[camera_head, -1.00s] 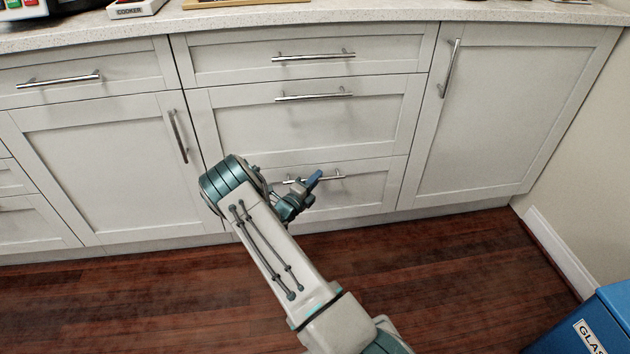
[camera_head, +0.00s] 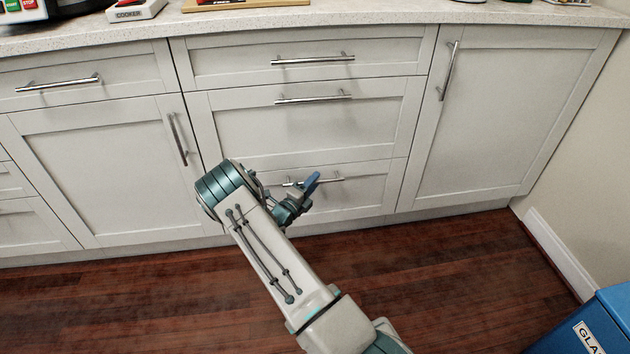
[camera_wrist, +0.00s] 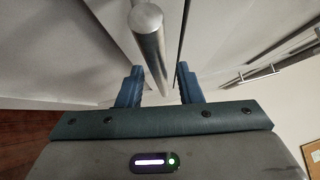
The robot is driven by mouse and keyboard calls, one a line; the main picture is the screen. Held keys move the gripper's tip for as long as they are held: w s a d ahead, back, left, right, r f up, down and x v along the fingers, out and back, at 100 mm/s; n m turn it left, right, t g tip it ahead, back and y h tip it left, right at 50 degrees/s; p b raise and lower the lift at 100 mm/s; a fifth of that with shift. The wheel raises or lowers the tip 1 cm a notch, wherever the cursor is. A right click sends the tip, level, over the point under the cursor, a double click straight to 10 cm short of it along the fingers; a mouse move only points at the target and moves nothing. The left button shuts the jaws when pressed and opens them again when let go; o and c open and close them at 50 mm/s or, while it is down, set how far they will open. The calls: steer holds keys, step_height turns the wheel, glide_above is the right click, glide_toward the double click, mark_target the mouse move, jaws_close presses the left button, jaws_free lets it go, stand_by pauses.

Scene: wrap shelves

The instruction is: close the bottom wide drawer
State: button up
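The bottom wide drawer (camera_head: 345,199) is the lowest of the stacked drawers in the middle of the cabinet. Its front looks flush with the drawer above, with no visible gap. Its metal bar handle (camera_head: 328,181) is partly hidden behind my gripper (camera_head: 308,187). In the wrist view, my gripper (camera_wrist: 160,80) has its two blue fingers apart. A metal handle bar (camera_wrist: 148,38) shows between and beyond the fingers. I cannot tell whether the fingers touch it. My arm covers the drawer's left part in the head view.
Above are the middle drawer (camera_head: 310,125) and the top drawer (camera_head: 300,55). Cabinet doors stand left (camera_head: 105,170) and right (camera_head: 500,120). A blue bin (camera_head: 590,325) is at the lower right. The wooden floor (camera_head: 450,280) in front is clear.

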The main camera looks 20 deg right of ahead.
steer(key=p+v, duration=0.3)
steer(key=v, duration=0.9)
steer(key=shift+s+a, duration=0.15)
steer(key=shift+a, duration=0.2)
steer(key=s+d+r+m+g+y+p, duration=0.1)
steer(key=s+r+m+g+y+p, duration=0.1)
steer(key=s+r+m+g+p, duration=0.65)
steer(key=d+r+m+t+y+p, duration=0.15)
steer(key=r+m, duration=0.45)
steer(key=r, duration=0.7)
steer(key=s+d+r+m+g+y+p, duration=0.1)
steer(key=s+r+m+g+y+p, duration=0.1)
steer(key=s+r+m+g+p, duration=0.65)
steer(key=s+a+r+m+t+y+p, duration=0.3)
steer(key=s+r+m+y+p, duration=0.1)
steer(key=r, duration=0.7)
steer(key=s+a+r+m+t+y+p, duration=0.2)
steer(key=r+m, duration=0.5)
steer(key=r, duration=0.4)
steer(key=s+a+r+m+t+y+p, duration=0.3)
steer(key=s+a+r+m+y+p, duration=0.2)
steer(key=r, duration=0.6)
steer(key=s+a+m+p, duration=0.1)
steer(key=s+p, duration=0.1)
steer(key=p, duration=0.1)
steer(key=shift+t+y, duration=0.35)
